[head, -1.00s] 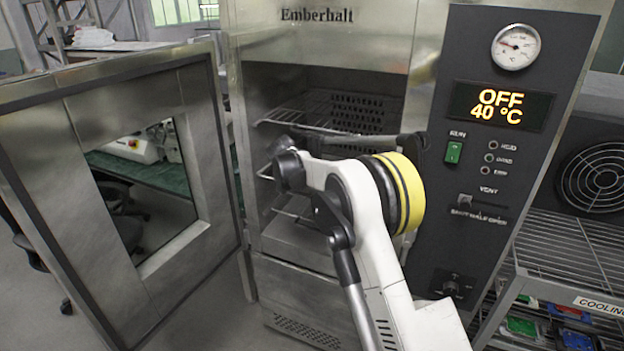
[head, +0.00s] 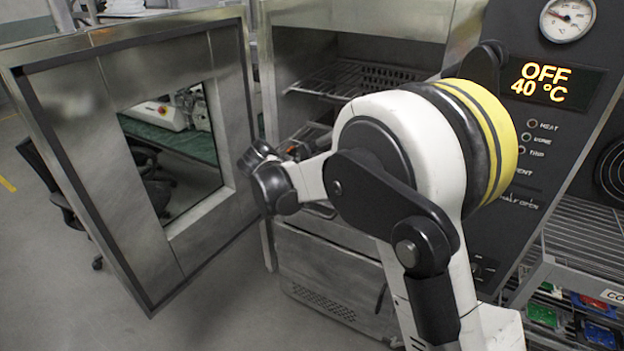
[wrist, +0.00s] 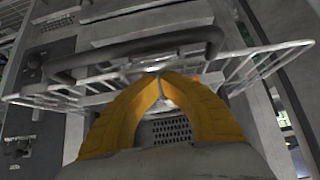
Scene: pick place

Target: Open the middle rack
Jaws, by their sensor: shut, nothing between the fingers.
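The oven (head: 340,275) stands with its door (head: 105,215) swung open to the left. In the head view an upper wire rack (head: 350,78) shows inside the oven; my arm covers much of the space below it. In the wrist view my gripper (wrist: 160,77) has its yellow fingers shut together, with nothing between them. The fingertips overlap a wire rack (wrist: 80,88) in the picture, close to a dark curved bar (wrist: 130,48). I cannot tell whether they touch, or which level this rack is.
The control panel (head: 550,130) reads OFF and 40 °C, right of the opening. A wire shelf cart (head: 590,250) with coloured items stands at the lower right.

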